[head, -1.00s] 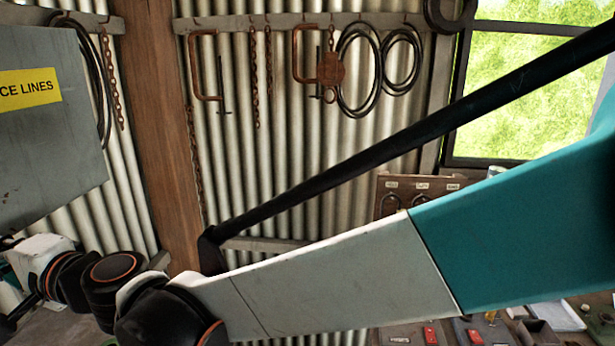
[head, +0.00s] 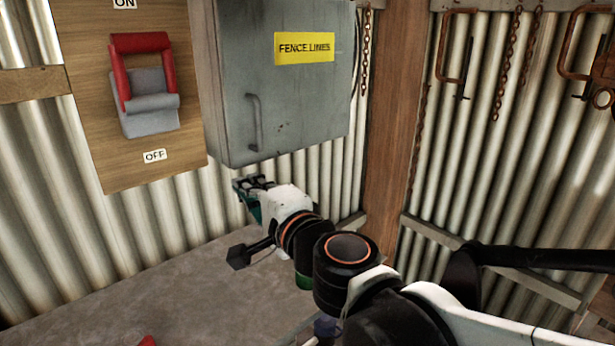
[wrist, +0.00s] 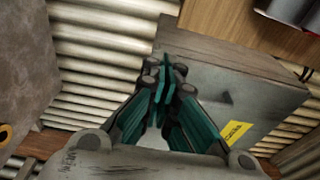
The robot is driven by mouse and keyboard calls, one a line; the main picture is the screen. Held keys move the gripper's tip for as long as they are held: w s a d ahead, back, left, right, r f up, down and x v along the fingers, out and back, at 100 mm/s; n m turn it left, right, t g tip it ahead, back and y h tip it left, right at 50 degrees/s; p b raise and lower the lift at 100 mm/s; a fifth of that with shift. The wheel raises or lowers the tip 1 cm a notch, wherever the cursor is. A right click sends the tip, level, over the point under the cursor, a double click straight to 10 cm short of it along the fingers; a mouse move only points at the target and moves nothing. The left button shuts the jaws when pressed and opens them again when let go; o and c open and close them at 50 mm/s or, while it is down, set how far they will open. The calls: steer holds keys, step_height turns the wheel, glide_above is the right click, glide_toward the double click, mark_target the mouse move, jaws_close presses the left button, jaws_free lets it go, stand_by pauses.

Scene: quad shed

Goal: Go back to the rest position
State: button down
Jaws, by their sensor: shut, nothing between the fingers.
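My gripper (head: 246,186) shows in the head view just below the grey metal box, in front of the corrugated wall. It is small there and partly behind my white wrist. In the wrist view my gripper (wrist: 166,80) has its teal fingers drawn together with nothing between them. The grey box (wrist: 225,75) fills the area beyond the fingertips in that view. I cannot tell the exact gap between fingers and box.
The grey box (head: 270,90) has a yellow "FENCE LINES" label and a handle. Left of it, a red-handled lever switch (head: 145,85) sits on a wooden board marked ON and OFF. A grey bench top (head: 180,290) lies below. Chains and clamps hang at right.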

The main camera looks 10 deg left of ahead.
steer(key=s+d+f+n+g+h+b, duration=0.1)
steer(key=s+d+f+n+h+b, duration=0.15)
steer(key=d+f+b, duration=0.5)
steer(key=s+d+f+n+g+h+b, duration=0.1)
steer(key=d+f+n+b, duration=0.25)
steer(key=f, duration=0.75)
steer(key=s+d+f+n+g+h+b, duration=0.1)
steer(key=s+d+f+n+b, duration=0.15)
steer(key=d+f+b, duration=0.55)
steer(key=s+d+f+g+h+b, duration=0.1)
steer(key=s+d+f+h+b, duration=0.1)
steer(key=d+f, duration=0.3)
steer(key=s+d+f+g+h+b, duration=0.1)
steer(key=s+d+f+h+b, duration=0.1)
steer(key=d+f, duration=0.4)
steer(key=s+d+f+n+g+h+b, duration=0.1)
steer(key=s+d+f+h+b, duration=0.1)
steer(key=d+f, duration=0.4)
steer(key=shift+s+f+h+b, duration=0.4)
steer(key=shift+f+h, duration=0.25)
steer(key=shift+h, duration=0.1)
